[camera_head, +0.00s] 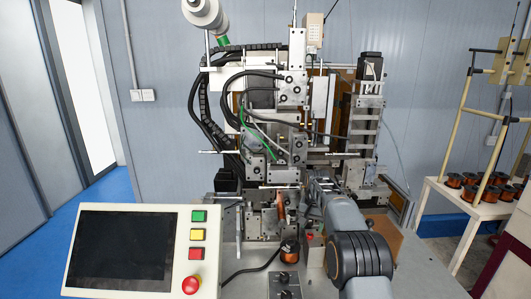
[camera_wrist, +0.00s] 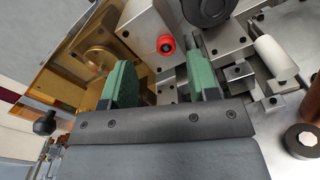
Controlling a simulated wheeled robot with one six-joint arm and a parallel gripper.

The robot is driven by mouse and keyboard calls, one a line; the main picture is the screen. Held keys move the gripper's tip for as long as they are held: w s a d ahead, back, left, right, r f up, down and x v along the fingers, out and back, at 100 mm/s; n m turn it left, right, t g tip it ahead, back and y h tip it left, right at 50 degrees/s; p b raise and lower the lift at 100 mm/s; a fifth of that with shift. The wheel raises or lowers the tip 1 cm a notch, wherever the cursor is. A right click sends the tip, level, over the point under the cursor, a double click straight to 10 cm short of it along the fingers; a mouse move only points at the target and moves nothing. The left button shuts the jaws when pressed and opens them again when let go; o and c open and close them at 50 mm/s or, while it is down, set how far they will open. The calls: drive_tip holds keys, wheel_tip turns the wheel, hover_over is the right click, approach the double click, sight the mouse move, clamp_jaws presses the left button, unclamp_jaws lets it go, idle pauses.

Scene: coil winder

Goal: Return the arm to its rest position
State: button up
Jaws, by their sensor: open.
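My gripper (camera_wrist: 158,85) shows in the wrist view with its two green-padded fingers wide apart. Nothing is held between them. Metal blocks of the winder and a red round button or knob (camera_wrist: 166,44) lie beyond the fingertips. In the head view my grey arm reaches from the lower right to the front of the coil winder (camera_head: 270,110). Its end is close to the lower middle of the machine, and the fingertips are hard to make out there. I cannot tell whether the fingers touch the machine.
A control panel (camera_head: 120,250) with a dark screen, coloured buttons and a red emergency knob (camera_head: 191,285) stands at the front left. A copper spool (camera_head: 290,247) sits near a small knob box (camera_head: 285,283). A rack table (camera_head: 470,205) with several copper spools stands at the right.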

drive_tip(key=s+r+n+t+b, duration=0.1)
drive_tip(key=s+n+t+b, duration=0.1)
drive_tip(key=s, duration=1.5)
drive_tip(key=s+a+r+n+t+b, duration=0.1)
drive_tip(key=s+r+n+t+b, duration=0.1)
drive_tip(key=s, duration=1.6)
drive_tip(key=shift+s+a+r+t, duration=0.15)
drive_tip(key=shift+s+r+t, duration=0.05)
drive_tip(key=shift+s+t, duration=0.15)
